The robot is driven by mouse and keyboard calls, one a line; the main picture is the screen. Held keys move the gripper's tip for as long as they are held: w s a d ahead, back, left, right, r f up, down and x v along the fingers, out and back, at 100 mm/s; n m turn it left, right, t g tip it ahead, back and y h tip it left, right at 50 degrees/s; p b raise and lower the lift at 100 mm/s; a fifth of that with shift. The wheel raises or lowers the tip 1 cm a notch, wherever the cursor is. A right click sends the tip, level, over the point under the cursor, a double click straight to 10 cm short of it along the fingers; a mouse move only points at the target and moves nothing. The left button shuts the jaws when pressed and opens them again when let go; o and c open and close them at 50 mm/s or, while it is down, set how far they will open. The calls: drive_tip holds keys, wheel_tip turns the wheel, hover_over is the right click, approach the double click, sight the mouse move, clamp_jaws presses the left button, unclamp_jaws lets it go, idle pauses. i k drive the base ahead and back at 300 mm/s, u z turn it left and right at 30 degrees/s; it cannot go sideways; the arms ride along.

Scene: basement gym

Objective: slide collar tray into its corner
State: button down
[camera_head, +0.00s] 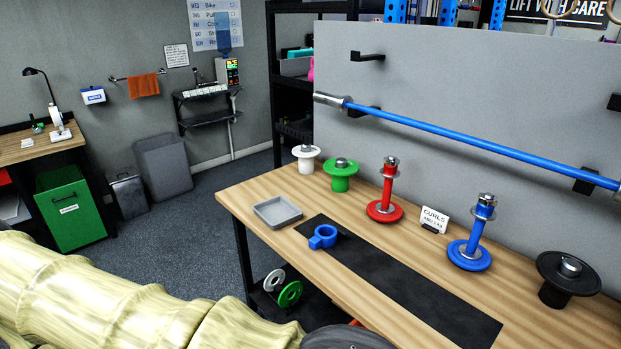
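The collar tray is most likely the shallow grey square tray (260,217), which lies flat and looks empty near the left end of the wooden bench. A blue ring collar with a small tab (318,242) lies apart from it to the right, at the near left end of the black mat. My arm, in a pale yellow cover, crosses the bottom left of the picture. A dark rounded part at the bottom edge seems to be mine. My gripper's fingers are not in view.
The wooden bench (262,192) carries a black mat (410,292). White (306,154), green (341,182), red (385,210), blue (468,256) and black (567,270) plate stands line its back, with a CURLS card (434,216). A blue bar (470,143) hangs above. Bare wood surrounds the tray.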

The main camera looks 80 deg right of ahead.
sight(278, 212)
drive_tip(key=k, duration=0.3)
drive_tip(key=z, duration=0.75)
